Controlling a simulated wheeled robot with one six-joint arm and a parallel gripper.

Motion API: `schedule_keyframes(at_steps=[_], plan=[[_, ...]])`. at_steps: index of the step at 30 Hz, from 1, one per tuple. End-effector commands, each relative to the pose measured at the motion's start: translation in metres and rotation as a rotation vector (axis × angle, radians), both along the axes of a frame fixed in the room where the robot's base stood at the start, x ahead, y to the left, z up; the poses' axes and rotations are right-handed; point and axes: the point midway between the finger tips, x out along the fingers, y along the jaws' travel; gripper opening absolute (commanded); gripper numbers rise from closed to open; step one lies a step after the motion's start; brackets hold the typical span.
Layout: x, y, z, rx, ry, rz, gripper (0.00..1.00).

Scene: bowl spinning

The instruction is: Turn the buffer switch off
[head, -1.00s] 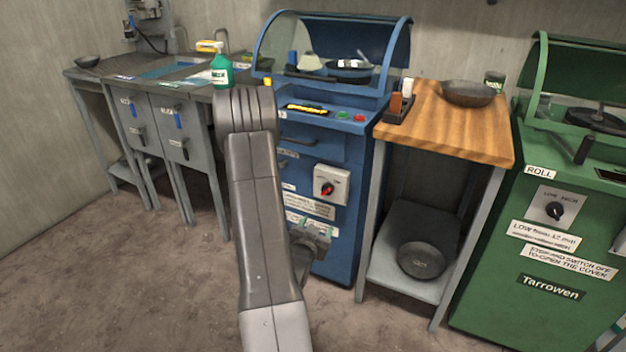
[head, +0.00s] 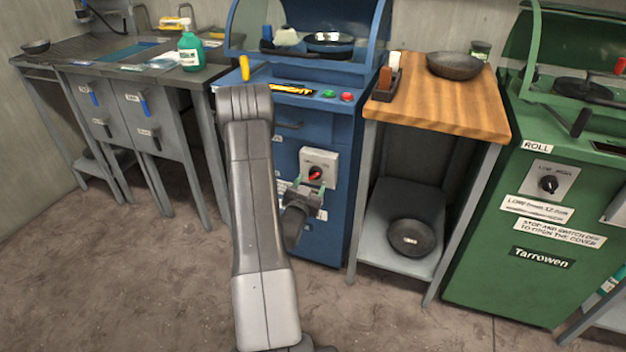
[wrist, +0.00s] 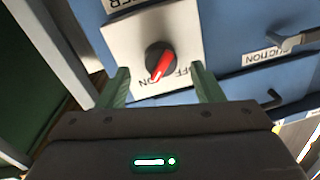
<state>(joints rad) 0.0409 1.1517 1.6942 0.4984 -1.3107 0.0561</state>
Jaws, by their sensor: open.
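The buffer switch is a black rotary knob with a red pointer on a pale plate (head: 319,158) on the front of the blue machine. In the wrist view, the knob (wrist: 158,62) shows its red pointer tilted down-left, towards the letters ON, with OFF to the right of them; both words look upside down. My gripper (head: 306,184) is open just in front of and below the plate. In the wrist view, its green fingers (wrist: 163,80) stand apart, one on each side of the knob's lower end. No contact shows.
The blue machine (head: 335,218) has a drawer handle and green and red buttons above the switch. A wooden-topped table (head: 430,105) with a bowl stands to its right, then a green machine (head: 520,285). Grey sink units (head: 150,110) stand left. The floor in front is open.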

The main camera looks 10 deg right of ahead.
Motion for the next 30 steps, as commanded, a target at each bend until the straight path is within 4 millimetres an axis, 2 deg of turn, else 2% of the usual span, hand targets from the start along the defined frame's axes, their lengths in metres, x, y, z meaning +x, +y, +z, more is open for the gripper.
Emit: schedule_keyframes(at_steps=[3,7,18,25,30], plan=[[0.016,-0.01,-0.001,0.001,0.0,-0.002,0.6],[0.026,-0.015,-0.001,0.001,0.001,-0.001,0.6],[0.031,-0.017,0.0,0.0,0.001,0.0,0.6],[0.03,-0.017,0.0,0.0,0.001,0.0,0.16],[0.03,-0.017,0.0,-0.003,0.004,0.0,0.16]])
